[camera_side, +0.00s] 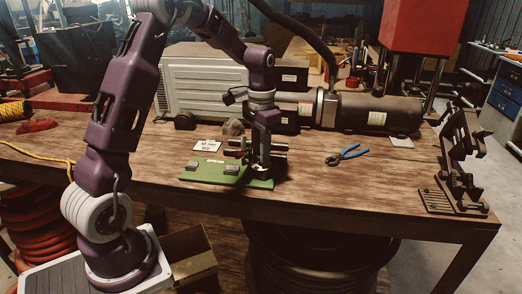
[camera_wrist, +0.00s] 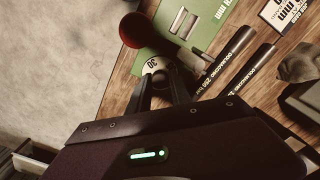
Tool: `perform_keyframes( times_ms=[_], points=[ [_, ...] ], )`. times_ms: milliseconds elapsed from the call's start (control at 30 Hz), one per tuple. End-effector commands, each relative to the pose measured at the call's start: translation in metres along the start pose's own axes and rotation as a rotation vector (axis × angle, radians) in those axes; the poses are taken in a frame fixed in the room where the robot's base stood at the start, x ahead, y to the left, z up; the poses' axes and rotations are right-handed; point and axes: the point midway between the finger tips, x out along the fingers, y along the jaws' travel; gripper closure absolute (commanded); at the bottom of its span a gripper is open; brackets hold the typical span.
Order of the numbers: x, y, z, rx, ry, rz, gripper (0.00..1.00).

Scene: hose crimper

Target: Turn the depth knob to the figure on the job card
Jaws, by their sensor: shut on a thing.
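The depth knob (camera_wrist: 151,67) shows in the wrist view as a pale round dial, with the figure 30 readable on it. My gripper (camera_wrist: 161,84) has its two dark fingers closed on the knob, and they hide part of it. In the side view my gripper (camera_side: 263,158) is low over the crimper's green base plate (camera_side: 205,178), and the knob cannot be made out there. The job card (camera_side: 207,146) lies flat behind the plate. In the wrist view the card (camera_wrist: 284,14) is cut off by the frame edge, with "mm" visible and its figure not readable.
A red ball handle (camera_wrist: 133,30) is close beside my gripper. Two dark cylinders (camera_wrist: 228,55) with printed lettering lie on the other side. Blue-handled pliers (camera_side: 347,154) lie to the right on the bench. A dark metal stand (camera_side: 460,160) is at the right end.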

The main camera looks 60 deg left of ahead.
Motion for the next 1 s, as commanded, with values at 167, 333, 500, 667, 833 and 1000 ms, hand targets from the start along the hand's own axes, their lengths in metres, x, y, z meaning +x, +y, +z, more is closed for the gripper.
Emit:
perform_keyframes(
  times_ms=[167, 333, 500, 667, 833, 1000],
  points=[
    [-0.0007, 0.0006, -0.0011, -0.163, 0.004, 0.0, 1.0],
    [-0.0008, 0.0006, -0.0013, -0.324, 0.004, 0.0, 1.0],
    [-0.0008, 0.0005, -0.0013, -0.486, 0.005, 0.0, 1.0],
    [-0.0008, 0.0003, -0.0013, -0.639, 0.005, 0.001, 1.0],
    [-0.0007, 0.0004, -0.0014, -0.8, 0.005, 0.001, 1.0],
    [-0.0007, 0.0001, -0.0014, -0.961, 0.005, 0.001, 1.0]
  ],
)
